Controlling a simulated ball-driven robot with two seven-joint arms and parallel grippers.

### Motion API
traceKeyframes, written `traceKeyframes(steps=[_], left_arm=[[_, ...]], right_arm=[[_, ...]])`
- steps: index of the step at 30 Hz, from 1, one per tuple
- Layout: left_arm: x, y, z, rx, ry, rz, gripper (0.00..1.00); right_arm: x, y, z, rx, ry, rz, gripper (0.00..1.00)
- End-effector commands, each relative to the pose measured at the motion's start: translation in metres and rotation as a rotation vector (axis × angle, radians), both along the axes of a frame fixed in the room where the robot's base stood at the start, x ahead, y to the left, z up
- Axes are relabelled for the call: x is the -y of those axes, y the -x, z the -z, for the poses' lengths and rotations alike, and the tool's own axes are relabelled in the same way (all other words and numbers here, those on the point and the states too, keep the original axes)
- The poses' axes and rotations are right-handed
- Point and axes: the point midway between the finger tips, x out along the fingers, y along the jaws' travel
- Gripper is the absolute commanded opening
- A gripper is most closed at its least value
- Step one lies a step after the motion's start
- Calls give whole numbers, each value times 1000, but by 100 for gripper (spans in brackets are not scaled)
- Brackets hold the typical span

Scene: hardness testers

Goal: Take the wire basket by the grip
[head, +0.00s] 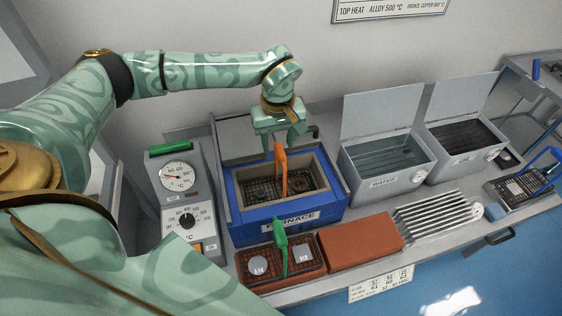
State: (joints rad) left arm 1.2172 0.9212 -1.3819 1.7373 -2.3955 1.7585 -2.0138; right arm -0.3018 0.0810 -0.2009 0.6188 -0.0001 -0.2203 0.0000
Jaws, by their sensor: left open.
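A wire basket (262,188) with an upright orange grip (280,168) sits inside the blue furnace (252,208), with dark round pieces in it. My left gripper (281,145) is open and points down at the top of the orange grip. The grip's top overlaps the fingers in the picture; I cannot tell whether it is between them or just in front. A third, with a blue grip (546,158), is at the far right. My right gripper is not in view.
Left of the furnace stand a dial gauge (177,176) and a temperature controller (188,219). Right of it are two open-lidded tanks (385,186) (464,160). A brick-red slab (361,242) and a ribbed metal rack (436,219) lie along the bench front.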

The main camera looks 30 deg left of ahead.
Motion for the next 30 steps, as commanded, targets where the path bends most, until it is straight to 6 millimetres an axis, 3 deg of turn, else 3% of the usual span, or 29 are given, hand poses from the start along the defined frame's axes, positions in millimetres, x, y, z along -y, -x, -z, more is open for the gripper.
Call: traceKeyframes(steps=[15, 23, 28, 30], left_arm=[[1, -6, 66, -2, 2, 0, 45], [1, -6, 68, 1, 2, 0, 45], [1, -6, 68, 1, 2, 0, 4], [1, -6, 68, 1, 2, 0, 0]], right_arm=[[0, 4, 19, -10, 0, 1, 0], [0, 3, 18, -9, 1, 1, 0], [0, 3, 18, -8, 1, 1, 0], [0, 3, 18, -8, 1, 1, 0]])
